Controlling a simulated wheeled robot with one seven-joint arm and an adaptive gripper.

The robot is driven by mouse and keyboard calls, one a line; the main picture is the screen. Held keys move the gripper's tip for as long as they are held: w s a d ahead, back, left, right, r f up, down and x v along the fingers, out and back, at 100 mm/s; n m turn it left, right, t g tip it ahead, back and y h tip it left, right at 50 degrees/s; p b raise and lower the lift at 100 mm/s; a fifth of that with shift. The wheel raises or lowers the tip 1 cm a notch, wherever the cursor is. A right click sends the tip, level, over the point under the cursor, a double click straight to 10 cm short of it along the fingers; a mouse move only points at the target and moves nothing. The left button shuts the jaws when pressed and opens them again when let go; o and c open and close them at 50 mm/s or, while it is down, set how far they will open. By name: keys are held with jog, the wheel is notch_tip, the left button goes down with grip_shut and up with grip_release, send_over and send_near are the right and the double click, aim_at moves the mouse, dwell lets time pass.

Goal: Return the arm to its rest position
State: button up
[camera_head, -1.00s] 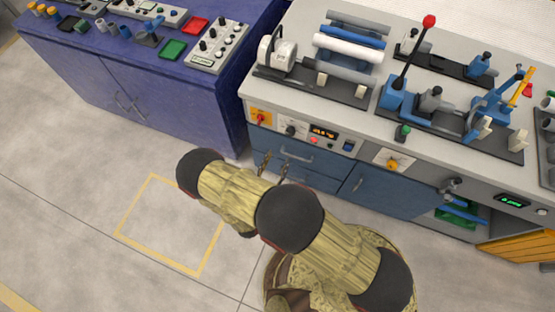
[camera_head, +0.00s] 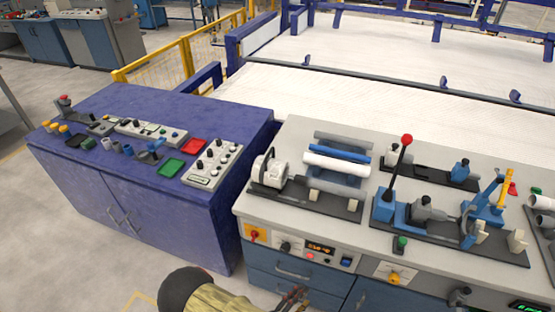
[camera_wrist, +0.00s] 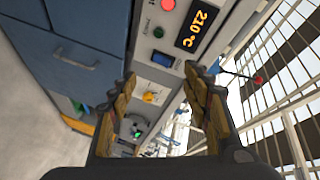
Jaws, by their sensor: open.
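My arm (camera_head: 215,299) shows only in part, at the bottom edge of the head view, in front of the grey workbench. My gripper (camera_head: 293,298) is partly cut off there, in front of the bench's blue drawers. In the wrist view my gripper (camera_wrist: 160,76) has its two fingers apart with nothing between them. Beyond the fingers are the bench's control panel and a display (camera_wrist: 197,28) reading 210 °C.
The grey workbench (camera_head: 300,140) carries several pipes (camera_head: 337,165) on a rack and a clamp device with a red-knobbed lever (camera_head: 393,175). A blue cabinet (camera_head: 200,110) with control boxes and trays stands to the left. Bare floor (camera_head: 70,245) lies at the lower left.

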jog(key=s+r+n+g+y, duration=0.3)
jog(key=r+n+g, duration=0.2)
jog(key=r+n, duration=0.45)
jog(key=s+d+r+n+g+y, duration=0.1)
jog(key=s+r+n+g+y, duration=0.2)
jog(key=r+n, duration=0.65)
jog(key=s+r+n+g+y, duration=0.25)
jog(key=r+n+g, duration=0.45)
jog(key=n, duration=0.5)
jog(key=d+r+m+t+y, duration=0.1)
jog(key=d+r+m+t, duration=0.3)
jog(key=r, duration=0.6)
jog(key=d+r+m+t+y, duration=0.2)
jog(key=d+r+m+t, duration=0.2)
jog(key=r, duration=0.7)
jog(key=shift+s+d+m+t, duration=0.3)
jog(key=shift+d+t, duration=0.1)
jog(key=shift+d, duration=0.5)
